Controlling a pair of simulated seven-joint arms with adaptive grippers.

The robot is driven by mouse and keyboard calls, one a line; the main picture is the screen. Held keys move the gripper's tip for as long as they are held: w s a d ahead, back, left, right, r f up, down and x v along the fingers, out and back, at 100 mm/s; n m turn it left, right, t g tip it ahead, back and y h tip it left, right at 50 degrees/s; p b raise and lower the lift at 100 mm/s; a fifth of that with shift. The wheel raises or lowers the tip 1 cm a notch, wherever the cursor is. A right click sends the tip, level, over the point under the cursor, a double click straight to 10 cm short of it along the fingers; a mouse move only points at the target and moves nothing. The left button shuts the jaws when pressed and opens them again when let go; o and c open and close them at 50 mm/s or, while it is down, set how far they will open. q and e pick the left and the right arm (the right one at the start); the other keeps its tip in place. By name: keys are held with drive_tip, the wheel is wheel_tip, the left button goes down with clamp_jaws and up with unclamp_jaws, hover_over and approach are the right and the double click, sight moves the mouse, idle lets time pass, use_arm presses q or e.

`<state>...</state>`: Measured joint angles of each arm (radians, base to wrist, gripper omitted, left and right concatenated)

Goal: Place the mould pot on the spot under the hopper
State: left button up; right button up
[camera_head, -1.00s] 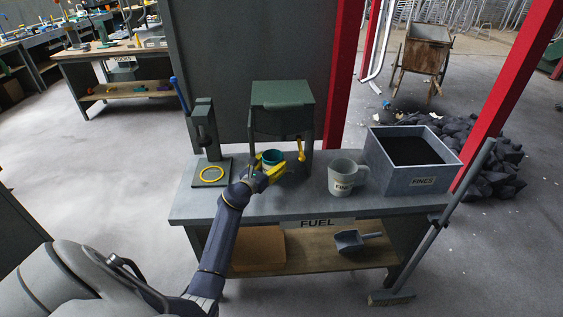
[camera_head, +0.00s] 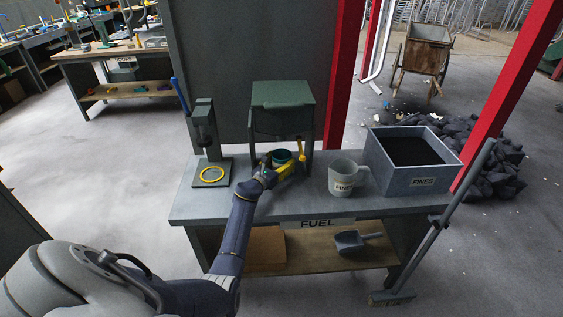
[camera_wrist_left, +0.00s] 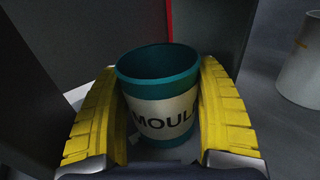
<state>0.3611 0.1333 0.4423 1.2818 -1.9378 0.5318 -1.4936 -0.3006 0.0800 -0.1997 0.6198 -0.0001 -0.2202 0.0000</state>
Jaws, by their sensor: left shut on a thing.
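The mould pot (camera_head: 281,156) is a teal cup with a pale band lettered "MOUL", seen close in the left wrist view (camera_wrist_left: 160,95). My left gripper (camera_head: 283,167) is shut on it; in the left wrist view its yellow fingers (camera_wrist_left: 160,115) press on both sides of the pot. The pot looks upright. The green hopper (camera_head: 282,105) stands on legs at the back of the bench, and the pot is at its front, low between the legs. The spot under the hopper is hidden by the pot and my gripper. My right gripper is not in view.
A grey "FINES" jug (camera_head: 345,178) stands to the right, also in the left wrist view (camera_wrist_left: 300,72). A bin of dark fines (camera_head: 412,170) is beyond it. A press with a yellow ring (camera_head: 212,174) stands left. The bench (camera_head: 290,208) front is mostly clear.

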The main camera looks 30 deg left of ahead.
sight(277, 166)
use_arm(q)
drive_tip(key=shift+f, duration=0.25)
drive_tip(key=o, duration=1.3)
drive_tip(key=shift+r, duration=0.15)
drive_tip(key=shift+s, duration=3.8)
drive_tip(key=shift+d, duration=0.1)
